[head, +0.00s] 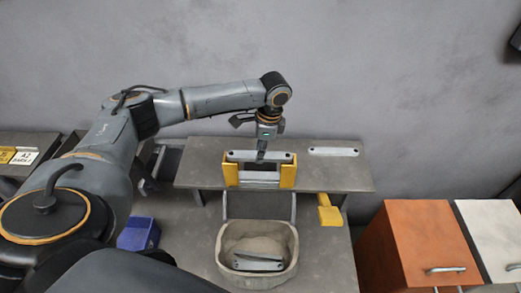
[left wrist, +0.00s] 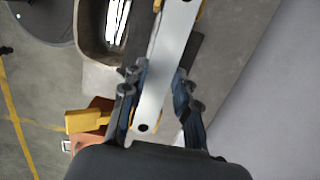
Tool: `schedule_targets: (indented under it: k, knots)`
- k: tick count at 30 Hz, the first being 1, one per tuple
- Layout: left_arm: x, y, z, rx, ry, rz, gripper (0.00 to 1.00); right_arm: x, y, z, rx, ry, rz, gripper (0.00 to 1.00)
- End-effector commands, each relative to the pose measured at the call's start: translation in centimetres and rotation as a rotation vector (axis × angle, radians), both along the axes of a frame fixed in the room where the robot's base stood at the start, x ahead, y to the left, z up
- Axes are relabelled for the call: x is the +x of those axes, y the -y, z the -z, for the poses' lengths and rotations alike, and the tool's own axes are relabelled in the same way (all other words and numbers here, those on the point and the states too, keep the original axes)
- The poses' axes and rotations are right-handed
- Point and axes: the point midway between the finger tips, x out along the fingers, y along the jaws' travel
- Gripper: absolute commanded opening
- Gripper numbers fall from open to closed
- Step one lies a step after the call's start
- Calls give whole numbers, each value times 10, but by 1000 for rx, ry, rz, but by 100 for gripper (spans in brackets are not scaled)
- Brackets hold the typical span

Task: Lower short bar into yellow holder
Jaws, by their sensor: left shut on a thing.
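The yellow holder (head: 231,174) has two upright yellow posts and stands at the front edge of the raised grey shelf in the head view. A pale short bar (head: 281,157) with holes near its ends lies level across the tops of the posts. Whether it is seated or just above them I cannot tell. My left gripper (head: 261,154) points down over the holder, shut on the middle of this bar. In the left wrist view the bar (left wrist: 164,67) runs lengthwise between the fingers (left wrist: 158,90). A little yellow of the holder shows at the top. My right gripper is not in view.
Another pale bar (head: 333,151) lies on the shelf (head: 345,178) to the right. A beige bin (head: 290,236) with metal pieces stands in front. A yellow block (head: 329,214) and a blue box (head: 139,234) flank it. Orange (head: 425,240) and white cabinets stand right.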

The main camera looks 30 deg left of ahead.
Motion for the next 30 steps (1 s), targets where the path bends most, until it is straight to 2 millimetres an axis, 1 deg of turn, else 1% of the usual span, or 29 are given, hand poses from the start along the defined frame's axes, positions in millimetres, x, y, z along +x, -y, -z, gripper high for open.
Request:
schedule_targets:
  k: [21, 30]
  knots:
    - [0, 0, 44, -1, 0, -1, 0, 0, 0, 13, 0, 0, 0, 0]
    - [1, 0, 53, 0, 1, 0, 0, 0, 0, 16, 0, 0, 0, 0]
